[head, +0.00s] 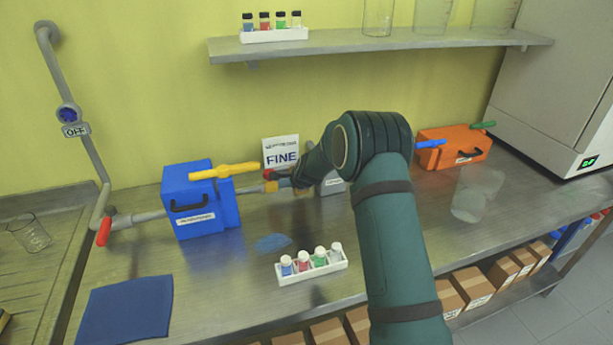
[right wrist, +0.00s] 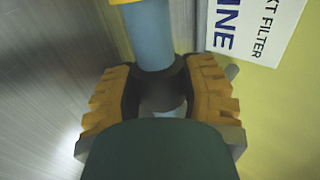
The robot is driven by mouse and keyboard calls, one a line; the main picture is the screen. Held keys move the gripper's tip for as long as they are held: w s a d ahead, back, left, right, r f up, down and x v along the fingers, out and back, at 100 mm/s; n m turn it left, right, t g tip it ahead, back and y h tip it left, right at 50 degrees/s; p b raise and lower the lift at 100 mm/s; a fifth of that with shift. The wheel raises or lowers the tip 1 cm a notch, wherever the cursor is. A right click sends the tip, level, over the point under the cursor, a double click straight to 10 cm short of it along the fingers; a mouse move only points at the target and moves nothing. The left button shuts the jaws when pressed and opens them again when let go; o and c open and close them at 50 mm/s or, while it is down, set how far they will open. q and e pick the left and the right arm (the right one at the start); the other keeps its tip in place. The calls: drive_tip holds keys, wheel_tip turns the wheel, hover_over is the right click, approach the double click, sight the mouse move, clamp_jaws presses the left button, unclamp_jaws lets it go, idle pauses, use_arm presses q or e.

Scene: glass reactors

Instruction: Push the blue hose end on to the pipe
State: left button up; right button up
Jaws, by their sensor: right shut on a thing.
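The blue hose end shows in the right wrist view as a light blue cylinder (right wrist: 153,38) with a dark ring (right wrist: 162,90) around it. My right gripper (right wrist: 160,95) is shut on the dark ring, one yellow finger pad on each side. In the head view the gripper (head: 298,186) is mostly hidden behind my arm. My left gripper is not in view.
A white rack of small bottles (head: 312,267) is in front. An orange box (head: 453,148) and a clear glass vessel (head: 476,195) are to the right. A blue cloth (head: 127,309) lies at front left.

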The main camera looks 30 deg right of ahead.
drive_tip(key=shift+w+a, duration=0.1)
drive_tip(key=shift+a, duration=0.15)
clamp_jaws()
drive_tip(key=o, duration=1.3)
unclamp_jaws()
drive_tip(key=shift+a, duration=0.1)
drive_tip(key=shift+r, duration=0.1)
drive_tip(key=v, duration=1.2)
